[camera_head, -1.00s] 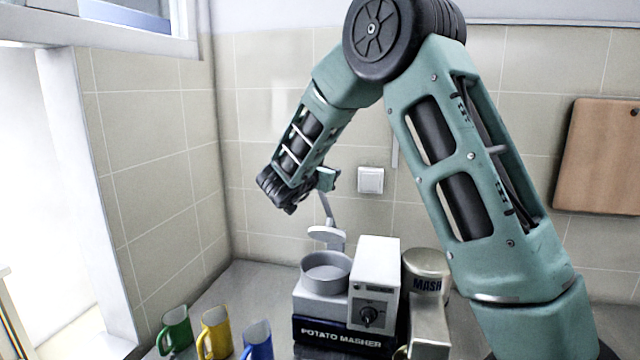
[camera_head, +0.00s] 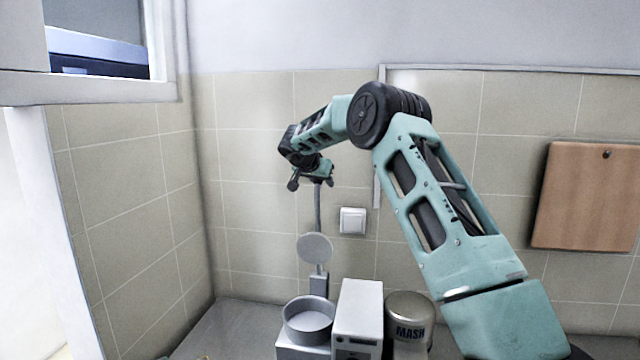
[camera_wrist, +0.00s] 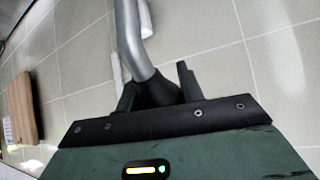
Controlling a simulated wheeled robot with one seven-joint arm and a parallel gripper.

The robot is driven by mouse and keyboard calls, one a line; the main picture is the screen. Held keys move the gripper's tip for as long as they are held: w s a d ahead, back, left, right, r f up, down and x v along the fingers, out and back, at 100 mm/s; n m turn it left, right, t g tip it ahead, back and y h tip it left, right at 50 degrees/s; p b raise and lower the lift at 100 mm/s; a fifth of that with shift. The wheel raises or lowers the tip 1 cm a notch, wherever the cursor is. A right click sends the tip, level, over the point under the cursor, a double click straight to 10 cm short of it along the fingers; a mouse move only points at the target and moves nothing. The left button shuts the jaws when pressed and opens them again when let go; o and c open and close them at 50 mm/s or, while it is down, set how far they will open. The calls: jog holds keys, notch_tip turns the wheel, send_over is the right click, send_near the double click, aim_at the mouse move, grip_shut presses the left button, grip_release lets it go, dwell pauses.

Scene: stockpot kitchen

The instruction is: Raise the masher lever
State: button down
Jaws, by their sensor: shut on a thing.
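The potato masher (camera_head: 357,318) stands on the counter, with its round grey pot (camera_head: 309,321) at the left and a white box beside it. Its grey lever (camera_head: 317,210) stands almost upright behind the pot. The round press disc (camera_head: 314,248) on the lever is tilted up, clear of the pot. My gripper (camera_head: 317,180) is shut on the top end of the lever. In the wrist view the lever (camera_wrist: 133,38) runs up from between my gripper's fingers (camera_wrist: 158,90); its dark end sits between them.
A metal canister marked MASH (camera_head: 410,322) stands right of the masher. A light switch (camera_head: 352,220) and a wooden board (camera_head: 588,196) are on the tiled wall behind. A window frame (camera_head: 110,88) is at the upper left.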

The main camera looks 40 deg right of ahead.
jog(key=shift+w+d+f, duration=0.45)
jog(key=shift+w+f, duration=0.05)
jog(key=c, duration=1.1)
grip_release()
jog(key=shift+o, duration=1)
jog(key=shift+w, duration=0.1)
jog(key=b+v, duration=0.6)
jog(key=v, duration=1.1)
jog(key=shift+r, duration=0.55)
jog(key=shift+d, duration=0.1)
